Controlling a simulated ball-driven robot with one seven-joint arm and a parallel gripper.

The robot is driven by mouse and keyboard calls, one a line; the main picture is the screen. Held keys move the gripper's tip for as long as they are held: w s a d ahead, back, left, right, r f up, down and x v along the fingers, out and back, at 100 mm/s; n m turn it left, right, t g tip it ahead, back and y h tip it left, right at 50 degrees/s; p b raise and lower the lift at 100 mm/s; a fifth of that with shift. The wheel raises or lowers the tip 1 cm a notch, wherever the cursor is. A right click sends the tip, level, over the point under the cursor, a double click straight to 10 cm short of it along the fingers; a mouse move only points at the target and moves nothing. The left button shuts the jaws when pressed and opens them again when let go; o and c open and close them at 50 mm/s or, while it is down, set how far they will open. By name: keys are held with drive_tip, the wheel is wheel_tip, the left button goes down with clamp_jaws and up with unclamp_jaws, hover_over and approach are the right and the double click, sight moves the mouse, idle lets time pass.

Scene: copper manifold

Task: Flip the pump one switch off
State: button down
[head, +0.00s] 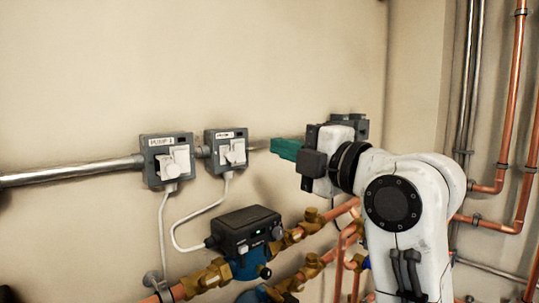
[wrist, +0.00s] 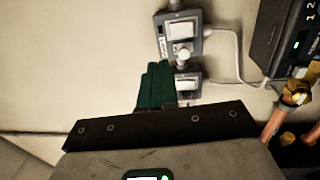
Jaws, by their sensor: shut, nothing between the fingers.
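Two grey switch boxes with white rockers are on the wall in the head view. The left box (head: 166,160) has a blurred label that seems to read PUMP 1, and its white switch (head: 173,164) sticks out. The right box (head: 226,151) has an unreadable label and a tilted white rocker. My gripper (head: 275,148) has green fingers, shut and empty, just right of the right box and apart from the left one. In the wrist view my fingers (wrist: 157,68) point up beside a white switch (wrist: 187,84); another box (wrist: 182,32) is above. I cannot tell whether they touch.
A metal conduit (head: 70,173) runs along the wall into the left box. A dark pump controller (head: 246,228) with a green light is below the right box, among brass valves and copper pipes (head: 335,213). White cables hang below both boxes. The wall above is clear.

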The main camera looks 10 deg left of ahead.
drive_tip(key=v, duration=0.3)
drive_tip(key=shift+s+d+r, duration=0.1)
drive_tip(key=shift+s+r, duration=0.05)
drive_tip(key=shift+r, duration=0.2)
drive_tip(key=s+d+f+m+g+h, duration=0.1)
drive_tip(key=s+d+f+m+h, duration=0.3)
drive_tip(key=f, duration=0.9)
drive_tip(key=w+d+f+m+h, duration=0.15)
drive_tip(key=d+f+m, duration=0.45)
drive_tip(key=f, duration=0.7)
drive_tip(key=s+d+f+m+g+h, duration=0.15)
drive_tip(key=d+f+m+h, duration=0.35)
drive_tip(key=f, duration=0.8)
drive_tip(key=s+d+f+m+g+h, duration=0.15)
drive_tip(key=s+d+f+m, duration=0.25)
drive_tip(key=s+f, duration=0.4)
drive_tip(key=s+d+f+m+g+h, duration=0.1)
drive_tip(key=s+d+f+m+g, duration=0.1)
drive_tip(key=s+d+f+m, duration=0.45)
drive_tip(key=s+d+f+m+g+h, duration=0.1)
drive_tip(key=s+f, duration=0.3)
drive_tip(key=s, duration=0.5)
drive_tip(key=s+d+f+m+g+h, duration=0.1)
drive_tip(key=s+d+f+m+g, duration=0.1)
drive_tip(key=s, duration=0.8)
drive_tip(key=shift+d+f+g, duration=0.7)
drive_tip(key=shift+d+f, duration=0.1)
drive_tip(key=shift+f, duration=0.1)
